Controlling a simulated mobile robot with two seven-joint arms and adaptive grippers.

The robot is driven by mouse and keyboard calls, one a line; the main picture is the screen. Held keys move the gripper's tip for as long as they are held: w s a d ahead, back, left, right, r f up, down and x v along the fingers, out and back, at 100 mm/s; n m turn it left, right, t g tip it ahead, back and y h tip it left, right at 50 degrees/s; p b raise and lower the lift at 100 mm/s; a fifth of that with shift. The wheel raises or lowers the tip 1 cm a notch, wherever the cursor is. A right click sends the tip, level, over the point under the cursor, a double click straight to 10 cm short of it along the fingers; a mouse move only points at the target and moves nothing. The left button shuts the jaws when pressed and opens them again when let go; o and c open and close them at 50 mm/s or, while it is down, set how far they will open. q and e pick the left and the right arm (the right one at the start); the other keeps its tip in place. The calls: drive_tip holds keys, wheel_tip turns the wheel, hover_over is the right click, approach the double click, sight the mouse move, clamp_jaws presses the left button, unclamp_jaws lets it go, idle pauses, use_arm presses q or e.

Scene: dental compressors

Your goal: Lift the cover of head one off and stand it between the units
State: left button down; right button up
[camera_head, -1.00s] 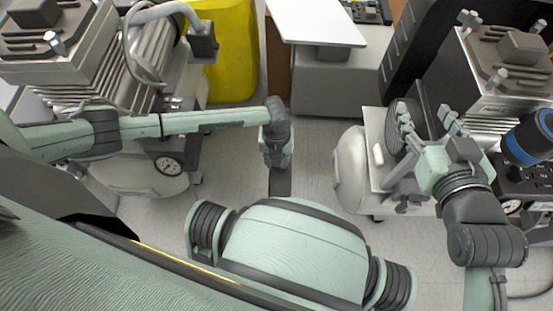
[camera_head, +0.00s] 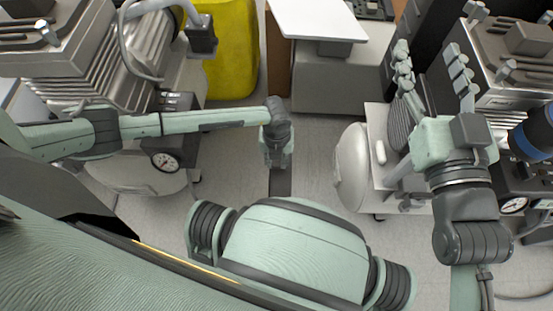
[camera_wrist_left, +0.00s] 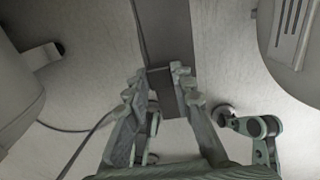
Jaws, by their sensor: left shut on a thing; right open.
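One compressor unit (camera_head: 130,60) with a ribbed metal head stands at the left, another (camera_head: 500,70) at the right. My left gripper (camera_head: 279,165) points down in the gap between them. It is shut on a flat dark grey panel (camera_head: 281,184), probably the cover, mostly hidden by the gripper in the head view. In the left wrist view the panel (camera_wrist_left: 163,35) runs between the fingers. I cannot tell whether it touches the floor. My right gripper (camera_head: 432,78) is open and empty beside the right unit's head, its fingers pointing away from me.
A white tank (camera_head: 350,168) is on the right unit's near side. A pressure gauge (camera_head: 165,160) is on the left unit. A yellow bin (camera_head: 230,50) and a grey cabinet with a white top (camera_head: 318,20) stand behind. The floor (camera_head: 315,160) between the units is clear around the panel.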

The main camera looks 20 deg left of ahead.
use_arm(q)
drive_tip(key=shift+f+b, duration=0.4)
drive_tip(key=shift+f, duration=0.2)
drive_tip(key=shift+f+b, duration=0.6)
drive_tip(key=shift+b, duration=0.2)
drive_tip(key=shift+f+b, duration=0.35)
drive_tip(key=shift+f, duration=0.25)
use_arm(e)
drive_tip(key=s+r+t+y, duration=0.2)
drive_tip(key=r+t, duration=0.4)
drive_tip(key=r, duration=0.3)
drive_tip(key=shift+s+r+y, duration=0.15)
drive_tip(key=shift+s+y, duration=0.15)
drive_tip(key=shift+s, duration=0.35)
drive_tip(key=shift+r, duration=0.2)
use_arm(q)
drive_tip(key=shift+f, duration=0.25)
